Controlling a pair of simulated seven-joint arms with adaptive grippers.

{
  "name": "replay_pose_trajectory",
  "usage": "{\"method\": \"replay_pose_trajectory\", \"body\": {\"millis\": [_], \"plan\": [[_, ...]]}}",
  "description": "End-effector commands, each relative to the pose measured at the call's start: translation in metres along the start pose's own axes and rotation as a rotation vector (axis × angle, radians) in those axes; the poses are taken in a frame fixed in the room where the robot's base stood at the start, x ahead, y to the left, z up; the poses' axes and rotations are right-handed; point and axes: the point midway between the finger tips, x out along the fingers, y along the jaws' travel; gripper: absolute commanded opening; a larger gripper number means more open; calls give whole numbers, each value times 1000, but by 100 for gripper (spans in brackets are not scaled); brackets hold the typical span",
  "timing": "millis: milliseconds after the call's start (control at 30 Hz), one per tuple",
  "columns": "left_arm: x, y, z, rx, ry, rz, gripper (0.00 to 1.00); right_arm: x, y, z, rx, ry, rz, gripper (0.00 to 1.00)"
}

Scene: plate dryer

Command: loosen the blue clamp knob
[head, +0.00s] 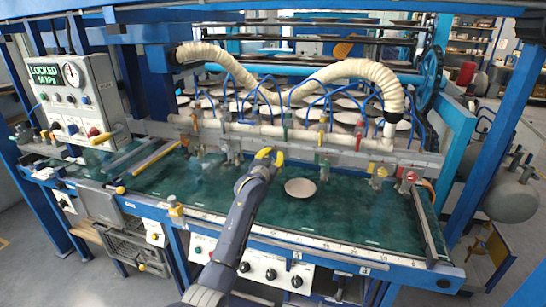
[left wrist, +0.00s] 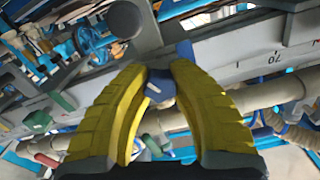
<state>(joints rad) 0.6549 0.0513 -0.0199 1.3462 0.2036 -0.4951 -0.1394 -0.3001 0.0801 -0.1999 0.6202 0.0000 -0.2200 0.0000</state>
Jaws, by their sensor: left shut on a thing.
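My left gripper (head: 266,154), with yellow fingers, reaches across the green bed to the front of the grey rail in the head view. In the left wrist view the two fingers of my left gripper (left wrist: 165,67) close around the blue clamp knob (left wrist: 161,84), which shows between them against the rail. Part of the knob is hidden by the fingers. In the head view I cannot make out the knob behind the gripper. My right gripper is in neither view.
The grey rail (head: 345,158) carries other coloured clamps, with a red knob (head: 408,177) at the right. A round plate (head: 300,188) lies on the green bed (head: 235,195), right of my arm. A gauge box (head: 75,88) reading LOCKED stands at the left.

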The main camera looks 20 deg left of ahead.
Motion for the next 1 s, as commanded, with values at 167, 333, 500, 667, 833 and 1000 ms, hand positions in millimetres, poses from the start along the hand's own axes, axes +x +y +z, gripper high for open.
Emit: {"method": "replay_pose_trajectory", "body": {"millis": [167,333,500,667,833,1000], "plan": [[0,2,5,-1,-8,2,0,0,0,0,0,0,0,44],[0,2,6,-1,-9,3,23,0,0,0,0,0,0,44],[0,1,4,-1,-7,2,42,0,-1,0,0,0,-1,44],[0,1,3,-1,-4,1,53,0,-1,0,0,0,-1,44],[0,1,2,0,-3,1,53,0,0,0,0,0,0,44],[-6,0,2,0,-3,1,53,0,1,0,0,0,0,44]]}}
